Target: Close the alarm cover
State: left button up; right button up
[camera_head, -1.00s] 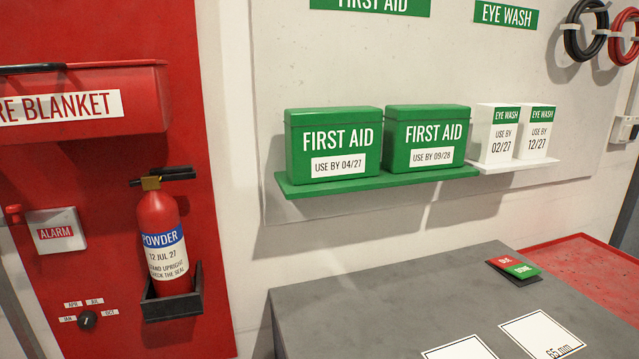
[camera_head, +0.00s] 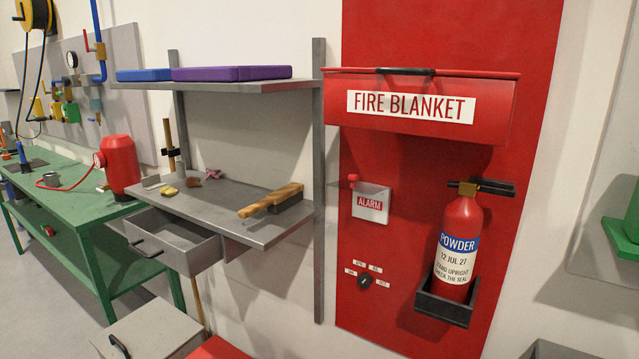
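The alarm cover (camera_head: 371,203) is a small white plate with a red ALARM label. It is on the red wall panel (camera_head: 400,325), below the fire blanket box and left of the extinguisher. A small red part (camera_head: 353,180) shows at its upper left corner. The plate looks tilted out from the panel at its top, but I cannot tell exactly how far. Neither of my grippers is in view.
A red fire blanket box (camera_head: 425,105) juts out above. A powder extinguisher (camera_head: 460,235) stands in a black bracket at the right. A dial (camera_head: 365,282) is below. At the left, a grey shelf (camera_head: 230,212) holds a wooden-handled brush (camera_head: 272,200), above an open drawer (camera_head: 172,240).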

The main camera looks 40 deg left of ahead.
aim_at(353, 181)
jog(key=u, duration=0.95)
jog(key=z, duration=0.4)
